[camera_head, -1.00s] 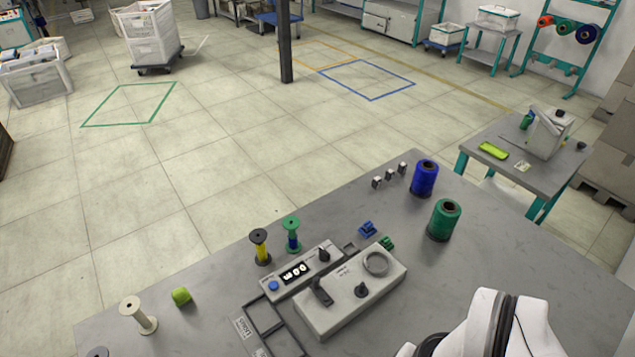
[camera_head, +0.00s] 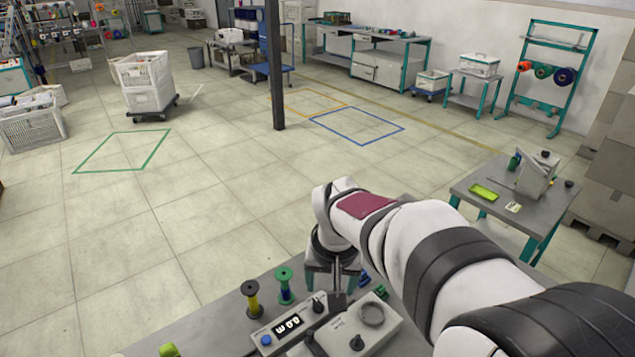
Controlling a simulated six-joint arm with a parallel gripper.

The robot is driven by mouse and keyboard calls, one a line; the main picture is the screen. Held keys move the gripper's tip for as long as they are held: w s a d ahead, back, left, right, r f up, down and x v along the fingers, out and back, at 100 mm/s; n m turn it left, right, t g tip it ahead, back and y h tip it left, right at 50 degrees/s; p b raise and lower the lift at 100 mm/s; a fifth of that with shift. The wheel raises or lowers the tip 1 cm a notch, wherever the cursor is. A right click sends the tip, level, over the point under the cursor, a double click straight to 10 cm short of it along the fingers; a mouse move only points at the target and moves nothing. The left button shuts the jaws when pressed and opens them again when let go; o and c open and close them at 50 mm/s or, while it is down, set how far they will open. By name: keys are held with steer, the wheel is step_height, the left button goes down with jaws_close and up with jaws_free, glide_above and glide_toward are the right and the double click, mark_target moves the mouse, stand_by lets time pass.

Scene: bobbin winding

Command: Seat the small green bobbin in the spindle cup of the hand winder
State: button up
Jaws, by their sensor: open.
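The small green bobbin (camera_head: 286,284), with green flanges and a dark blue middle, stands upright on the grey bench. The hand winder (camera_head: 345,335) is a light grey box to its right, partly cut off by the frame. A round ring-shaped cup (camera_head: 372,314) on its top looks empty. My gripper (camera_head: 333,283) points down with its jaws open, right of the green bobbin and above the back of the winder area. It looks empty and apart from the bobbin; its exact height is hard to tell.
A dark-flanged bobbin with yellow thread (camera_head: 252,298) stands close left of the green one. A counter box (camera_head: 289,324) sits in front of both. A lime-green block (camera_head: 168,350) lies at the lower left. Small blue and green parts (camera_head: 380,292) are behind the winder.

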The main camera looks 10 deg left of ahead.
mark_target(284, 275)
steer(key=w+a+f+n+t, duration=0.1)
steer(key=w+a+f, duration=0.25)
steer(key=a, duration=0.25)
steer(key=w+a+f+n, duration=0.2)
steer(key=w+a, duration=0.3)
steer(key=shift+y, duration=0.3)
steer(key=shift+x, duration=4)
steer(key=shift+w+d+r, duration=0.1)
steer(key=shift+w, duration=0.1)
steer(key=c, duration=0.8)
steer(key=shift+r, duration=2.5)
steer(key=shift+c, duration=0.2)
steer(key=s+d+r+m+h, duration=0.1)
steer(key=s+d+r+m, duration=0.2)
steer(key=d, duration=0.7)
steer(key=s+d+r+m+h, duration=0.1)
steer(key=s+d+r+m, duration=0.2)
steer(key=d, duration=0.7)
steer(key=shift+s+x, duration=0.2)
steer(key=shift+x, duration=0.75)
steer(key=shift+s+x, duration=0.15)
steer(key=shift+x, duration=0.8)
